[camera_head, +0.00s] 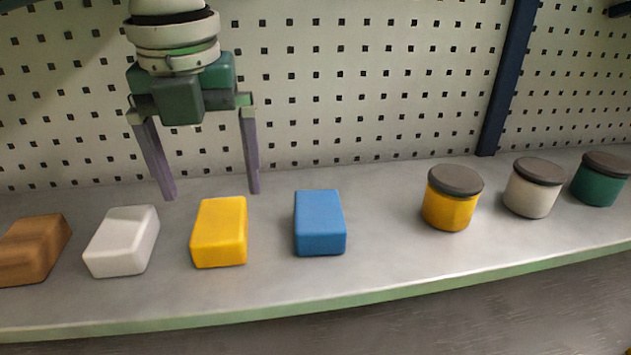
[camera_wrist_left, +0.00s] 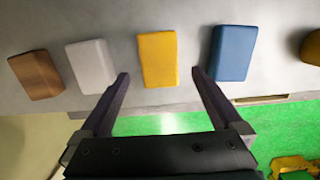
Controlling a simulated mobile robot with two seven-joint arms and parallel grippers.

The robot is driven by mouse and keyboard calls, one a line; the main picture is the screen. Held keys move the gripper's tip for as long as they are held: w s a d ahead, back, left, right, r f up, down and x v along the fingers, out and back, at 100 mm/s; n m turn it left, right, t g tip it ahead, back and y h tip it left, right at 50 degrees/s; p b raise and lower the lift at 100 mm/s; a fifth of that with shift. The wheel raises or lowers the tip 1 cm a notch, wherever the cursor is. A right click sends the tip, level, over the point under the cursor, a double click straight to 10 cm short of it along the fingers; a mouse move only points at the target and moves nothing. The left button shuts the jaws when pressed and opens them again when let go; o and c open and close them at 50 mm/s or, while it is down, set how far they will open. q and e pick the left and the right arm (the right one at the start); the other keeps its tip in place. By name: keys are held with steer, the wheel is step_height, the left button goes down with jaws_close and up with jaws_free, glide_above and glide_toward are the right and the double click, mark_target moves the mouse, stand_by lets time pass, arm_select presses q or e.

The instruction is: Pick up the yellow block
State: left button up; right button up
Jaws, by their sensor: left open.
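The yellow block (camera_head: 219,232) lies on the grey shelf between a white block and a blue block. My left gripper (camera_head: 212,196) is open and empty, its fingers pointing down above and behind the yellow block in the head view. In the left wrist view the yellow block (camera_wrist_left: 158,59) appears ahead of the gap between the two spread fingertips of my left gripper (camera_wrist_left: 160,75). The fingers do not appear to touch it. My right gripper is not in view.
The white block (camera_head: 122,241) and blue block (camera_head: 320,222) flank the yellow one. A brown block (camera_head: 33,249) is at far left. A yellow jar (camera_head: 451,205), a white jar (camera_head: 533,193) and a green jar (camera_head: 600,183) stand right. A pegboard (camera_head: 370,80) rises behind; the shelf's front edge (camera_head: 380,296) is green.

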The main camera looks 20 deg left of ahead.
mark_target(219, 219)
arm_select(q)
steer(key=shift+f, duration=0.75)
steer(key=f, duration=0.1)
steer(key=f+p, duration=0.1)
steer(key=f, duration=0.1)
steer(key=f+p, duration=0.1)
steer(key=shift+w+a+f, duration=0.25)
steer(key=shift+f, duration=0.35)
steer(key=shift+w, duration=0.1)
steer(key=c, duration=1.5)
steer(key=shift+r, duration=0.1)
